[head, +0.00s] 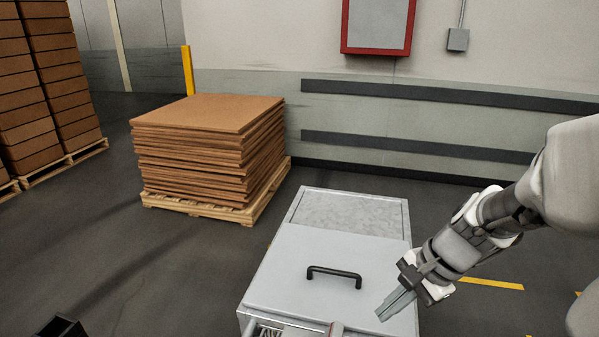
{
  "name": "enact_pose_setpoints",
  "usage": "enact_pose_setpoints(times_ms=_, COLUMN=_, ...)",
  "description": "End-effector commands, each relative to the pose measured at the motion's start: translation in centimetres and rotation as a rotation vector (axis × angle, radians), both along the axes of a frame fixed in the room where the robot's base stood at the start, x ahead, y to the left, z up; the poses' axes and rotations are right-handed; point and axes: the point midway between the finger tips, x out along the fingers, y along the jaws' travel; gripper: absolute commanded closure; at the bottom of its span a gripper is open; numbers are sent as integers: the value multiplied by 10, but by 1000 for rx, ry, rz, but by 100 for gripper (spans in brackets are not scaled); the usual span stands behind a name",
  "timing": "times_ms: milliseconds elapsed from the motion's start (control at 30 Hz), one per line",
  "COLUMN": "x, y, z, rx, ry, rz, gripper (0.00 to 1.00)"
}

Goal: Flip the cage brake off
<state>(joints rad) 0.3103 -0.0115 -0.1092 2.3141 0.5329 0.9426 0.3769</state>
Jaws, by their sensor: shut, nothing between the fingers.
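My gripper (384,313) is at the lower right, fingers together and empty, pointing down and left. It appears over the right part of a pale grey cabinet (290,262), right of its black handle (334,276). I cannot tell its height above the cabinet. At the bottom edge, a small pale part with a reddish end (336,328) is cut off by the frame. Left of it, bars of an opening (268,331) show at the cabinet's front. I cannot make out a cage brake for certain, nor its position.
A stack of brown sheets (205,115) on a pallet stands behind and left of the cabinet. Stacked brown boxes (50,80) stand at the far left. A black open-topped thing (62,328) is at the lower left. The floor left of the cabinet is mostly clear.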

Motion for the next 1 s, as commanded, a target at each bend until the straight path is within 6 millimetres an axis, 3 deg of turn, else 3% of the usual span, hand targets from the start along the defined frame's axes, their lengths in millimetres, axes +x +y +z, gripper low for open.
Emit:
enact_pose_setpoints(times_ms=33, x=5, y=-9, z=-16, rx=45, ry=50, rz=-87, gripper=100)
enact_pose_setpoints(times_ms=200, x=20, y=-32, z=-57, rx=183, ry=182, rz=-362, gripper=100)
enact_pose_setpoints(times_ms=400, x=28, y=-52, z=-91, rx=281, ry=281, rz=-577, gripper=100)
enact_pose_setpoints(times_ms=567, x=31, y=-59, z=-101, rx=309, ry=309, rz=-642, gripper=100)
enact_pose_setpoints(times_ms=1000, x=31, y=-56, z=-106, rx=311, ry=312, rz=-643, gripper=100)
